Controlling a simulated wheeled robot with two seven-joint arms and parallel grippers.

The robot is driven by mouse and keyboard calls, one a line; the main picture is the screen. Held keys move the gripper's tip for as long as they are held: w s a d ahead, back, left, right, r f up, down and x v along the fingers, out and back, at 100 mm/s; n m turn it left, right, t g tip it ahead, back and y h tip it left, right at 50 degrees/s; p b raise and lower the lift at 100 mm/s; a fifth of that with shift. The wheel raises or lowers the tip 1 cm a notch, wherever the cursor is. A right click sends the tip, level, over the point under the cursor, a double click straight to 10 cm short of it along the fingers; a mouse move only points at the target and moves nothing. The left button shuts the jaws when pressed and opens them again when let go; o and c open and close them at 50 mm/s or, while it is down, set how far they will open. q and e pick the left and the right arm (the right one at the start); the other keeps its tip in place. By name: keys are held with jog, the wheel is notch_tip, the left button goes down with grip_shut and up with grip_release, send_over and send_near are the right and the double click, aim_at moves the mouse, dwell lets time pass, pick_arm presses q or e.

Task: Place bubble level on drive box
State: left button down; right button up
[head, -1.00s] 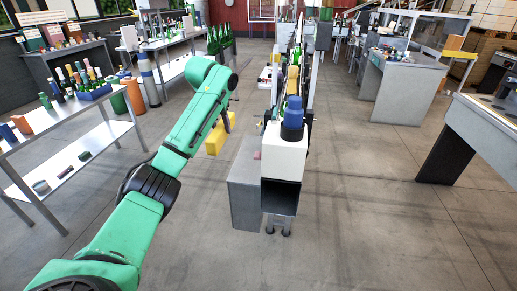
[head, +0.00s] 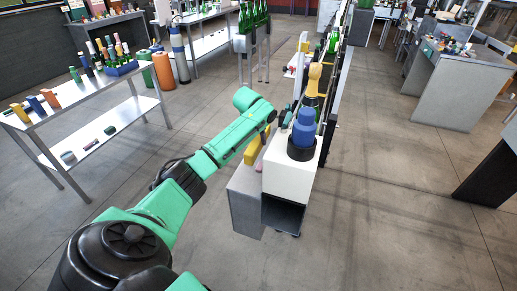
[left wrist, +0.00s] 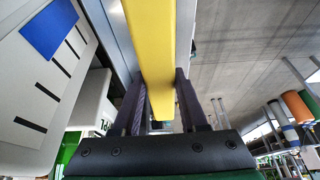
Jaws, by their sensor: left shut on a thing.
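The bubble level, a yellow bar (head: 252,151), is in my left gripper (head: 264,138), beside the bottling line in the head view. In the left wrist view the yellow level (left wrist: 152,40) runs up from between the two dark fingers of the left gripper (left wrist: 162,105), which are shut on it. A grey box (head: 245,205), which I take to be the drive box, stands against the left side of the line's white end housing. The level shows at the far end of the grey box's top; I cannot tell whether they touch. My right gripper is not in view.
The white housing (head: 291,180) carries a blue and black part (head: 302,137) close to the right of the gripper. A gold-topped bottle (head: 314,82) stands behind it on the line. A shelf table (head: 140,106) with bottles is at left. Open floor lies between.

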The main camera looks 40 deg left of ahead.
aim_at(256, 142)
pick_arm(q)
jog(key=f, duration=0.6)
jog(key=shift+w+p, duration=0.25)
jog(key=shift+p, duration=0.15)
jog(key=shift+f, duration=0.2)
jog(key=shift+c, duration=2.2)
grip_release()
jog(key=shift+f, duration=0.1)
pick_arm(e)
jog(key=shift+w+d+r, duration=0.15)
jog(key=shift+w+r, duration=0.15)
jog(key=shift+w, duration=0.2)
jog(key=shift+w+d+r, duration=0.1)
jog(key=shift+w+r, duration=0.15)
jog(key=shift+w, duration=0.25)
pick_arm(q)
jog(key=shift+r, duration=0.2)
jog(key=shift+s+d+r, duration=0.1)
jog(key=shift+s+r, duration=0.05)
jog(key=shift+r, duration=0.15)
jog(key=b+v, duration=0.1)
jog(key=v, duration=1)
jog(key=shift+d+r, duration=0.1)
jog(key=shift+r, duration=0.05)
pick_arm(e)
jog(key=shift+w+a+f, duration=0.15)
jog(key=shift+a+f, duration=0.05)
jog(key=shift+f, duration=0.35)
